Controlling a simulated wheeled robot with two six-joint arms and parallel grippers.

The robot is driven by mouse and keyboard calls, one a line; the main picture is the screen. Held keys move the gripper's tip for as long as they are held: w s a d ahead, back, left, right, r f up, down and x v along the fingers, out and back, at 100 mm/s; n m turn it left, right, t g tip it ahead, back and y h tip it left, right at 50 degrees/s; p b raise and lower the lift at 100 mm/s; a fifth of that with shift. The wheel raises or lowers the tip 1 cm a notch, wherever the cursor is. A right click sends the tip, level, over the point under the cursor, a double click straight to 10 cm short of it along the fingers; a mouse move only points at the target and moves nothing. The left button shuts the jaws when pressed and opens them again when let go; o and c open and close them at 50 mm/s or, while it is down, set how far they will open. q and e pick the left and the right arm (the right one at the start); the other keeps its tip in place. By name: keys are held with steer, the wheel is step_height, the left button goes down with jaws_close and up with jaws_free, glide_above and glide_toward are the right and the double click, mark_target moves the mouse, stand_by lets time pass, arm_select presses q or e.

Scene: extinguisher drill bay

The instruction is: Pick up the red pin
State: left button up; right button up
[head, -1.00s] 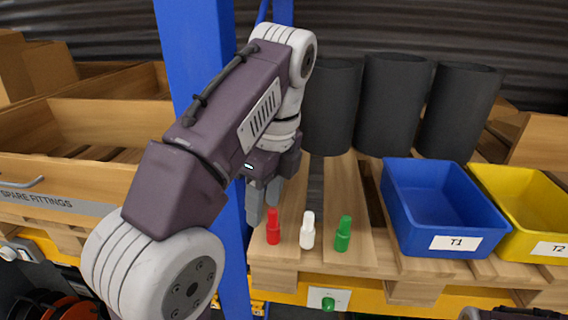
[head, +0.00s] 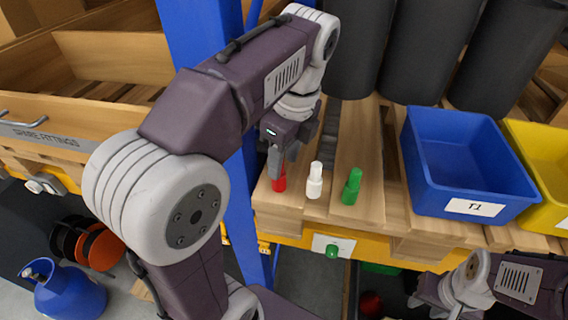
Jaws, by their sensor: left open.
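The red pin (head: 280,184) stands at the left end of a short row on the wooden slats, its upper part hidden by my left gripper. A white pin (head: 315,180) and a green pin (head: 351,187) stand upright to its right. My left gripper (head: 283,167) is open, pointing down, with its fingers at the red pin's top; I cannot tell whether they touch it. My right arm shows at the lower right, but its fingertips are not clear.
A blue bin (head: 470,207) marked T1 and a yellow bin (head: 548,150) stand to the right. Black cylinders (head: 425,50) stand behind. A blue post (head: 252,225) rises close to the left of the pins. A wooden crate (head: 60,136) labelled SPARE FITTINGS is at the left.

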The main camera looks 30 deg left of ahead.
arm_select(q)
steer(key=shift+s+a+f, duration=0.2)
steer(key=shift+s+a+r, duration=0.1)
steer(key=shift+s+a, duration=0.25)
steer(key=shift+s, duration=0.3)
steer(key=shift+d, duration=0.1)
steer(key=c, duration=0.5)
steer(key=shift+w+d, duration=0.1)
steer(key=shift+w, duration=0.15)
jaws_close()
